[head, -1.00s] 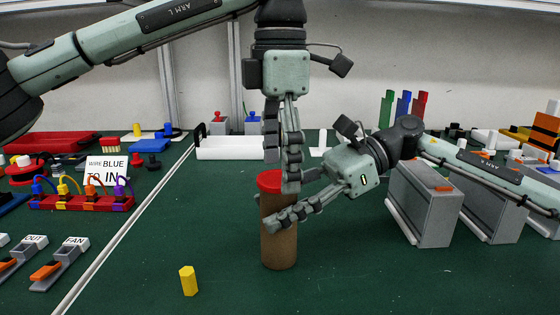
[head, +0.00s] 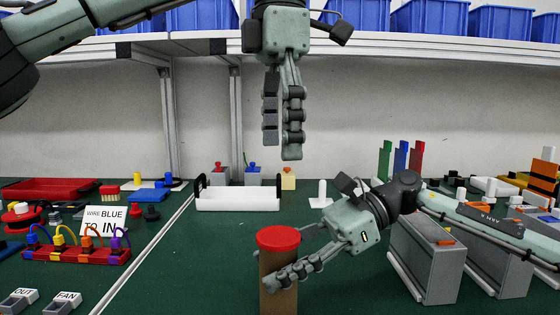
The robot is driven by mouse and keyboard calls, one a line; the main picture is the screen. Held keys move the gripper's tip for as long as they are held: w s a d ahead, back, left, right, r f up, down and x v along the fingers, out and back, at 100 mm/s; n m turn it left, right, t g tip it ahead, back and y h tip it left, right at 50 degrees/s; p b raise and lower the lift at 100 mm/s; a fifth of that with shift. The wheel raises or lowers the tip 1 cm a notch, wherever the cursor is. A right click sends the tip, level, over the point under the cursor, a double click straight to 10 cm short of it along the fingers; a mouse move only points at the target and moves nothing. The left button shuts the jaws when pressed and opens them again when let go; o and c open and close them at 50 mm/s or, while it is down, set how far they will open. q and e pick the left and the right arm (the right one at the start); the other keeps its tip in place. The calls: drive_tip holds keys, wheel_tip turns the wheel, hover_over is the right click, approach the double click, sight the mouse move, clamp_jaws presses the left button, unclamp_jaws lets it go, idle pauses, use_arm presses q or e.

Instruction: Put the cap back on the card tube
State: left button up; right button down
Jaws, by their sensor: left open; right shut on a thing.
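The brown card tube (head: 281,300) stands upright on the green table in the head view, its lower end cut off by the frame's bottom edge. The red cap (head: 278,239) sits on top of the tube and covers its mouth; it looks level. My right gripper (head: 270,268) is shut on the tube from the right, just below the cap, with its fingers around the tube's side. My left gripper (head: 283,148) is open and empty, pointing down in the air above the cap and clear of it.
A white tray with black handles (head: 238,199) lies behind the tube. Grey boxes (head: 426,258) stand to the right under my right arm. A red terminal block with coloured wires (head: 76,252) and OUT and FAN switches are at left. A shelf with blue bins (head: 355,14) runs along the back.

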drive_tip(key=c, duration=0.6)
unclamp_jaws()
drive_tip(key=shift+c, duration=0.2)
drive_tip(key=v, duration=1.2)
